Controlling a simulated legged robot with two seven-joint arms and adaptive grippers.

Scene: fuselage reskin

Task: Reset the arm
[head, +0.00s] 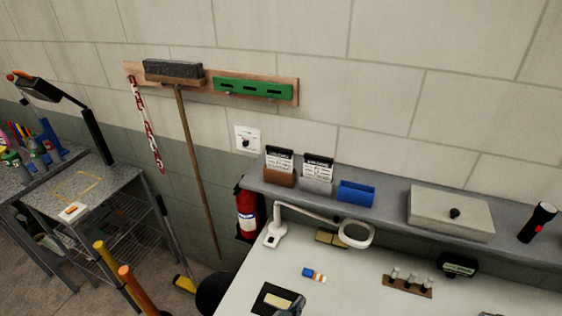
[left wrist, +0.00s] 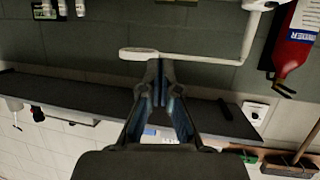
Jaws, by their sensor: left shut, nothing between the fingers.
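The wrist picture is upside down, with the shelf and wall beyond the fingers. My right gripper is in neither view.
A magnifier lamp (head: 356,234), a blue-and-orange item (head: 314,275) and a small rack (head: 408,286) stand on the table. A shelf (head: 387,207) with a lidded box (head: 450,212) runs behind. A fire extinguisher (head: 247,214) and a broom (head: 197,170) are to the left.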

